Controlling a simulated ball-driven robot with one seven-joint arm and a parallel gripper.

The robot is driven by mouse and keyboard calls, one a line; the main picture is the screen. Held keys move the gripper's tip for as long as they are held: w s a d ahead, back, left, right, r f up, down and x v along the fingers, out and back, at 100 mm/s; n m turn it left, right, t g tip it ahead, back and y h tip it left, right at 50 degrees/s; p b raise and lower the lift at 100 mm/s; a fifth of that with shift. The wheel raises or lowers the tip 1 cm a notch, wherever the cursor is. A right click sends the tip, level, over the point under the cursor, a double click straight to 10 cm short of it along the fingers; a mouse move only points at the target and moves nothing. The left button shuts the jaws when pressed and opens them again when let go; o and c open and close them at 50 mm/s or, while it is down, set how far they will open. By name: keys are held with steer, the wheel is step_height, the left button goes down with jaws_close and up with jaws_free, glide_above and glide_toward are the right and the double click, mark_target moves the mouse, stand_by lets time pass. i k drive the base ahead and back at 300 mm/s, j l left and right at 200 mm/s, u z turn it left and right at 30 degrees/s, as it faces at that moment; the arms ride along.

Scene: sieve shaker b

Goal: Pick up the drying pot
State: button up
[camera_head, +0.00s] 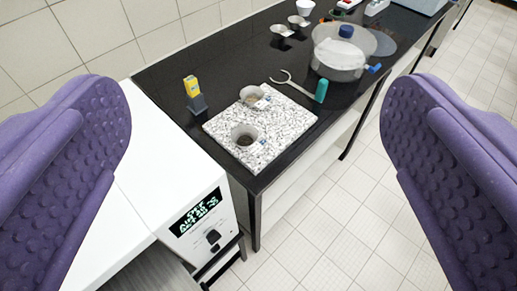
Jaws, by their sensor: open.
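My gripper (256,112) shows as two purple, bumpy fingers at the left and right edges, wide apart with nothing between them. Two small grey pots with dark contents stand on a speckled stone slab (291,133) on the black bench, ahead of and beyond my fingers. The nearer pot (244,134) is close to the slab's front left; the farther pot (251,96) is near its back edge. Each has a small pale tag at its side. Either could be the drying pot; I cannot tell which. My gripper touches neither.
A white instrument (165,185) with a lit display adjoins the bench at left. A yellow-topped block (193,92), teal-handled tongs (300,87) and a large clear vessel (340,62) surround the slab. More small dishes (282,31) stand behind. Tiled floor (345,215) is clear at right.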

mark_target(246, 137)
steer(key=i+l+u, duration=0.6)
steer(key=i+l, duration=0.25)
steer(key=i+l+u, duration=0.3)
steer(key=l, duration=0.35)
steer(key=i+j, duration=0.05)
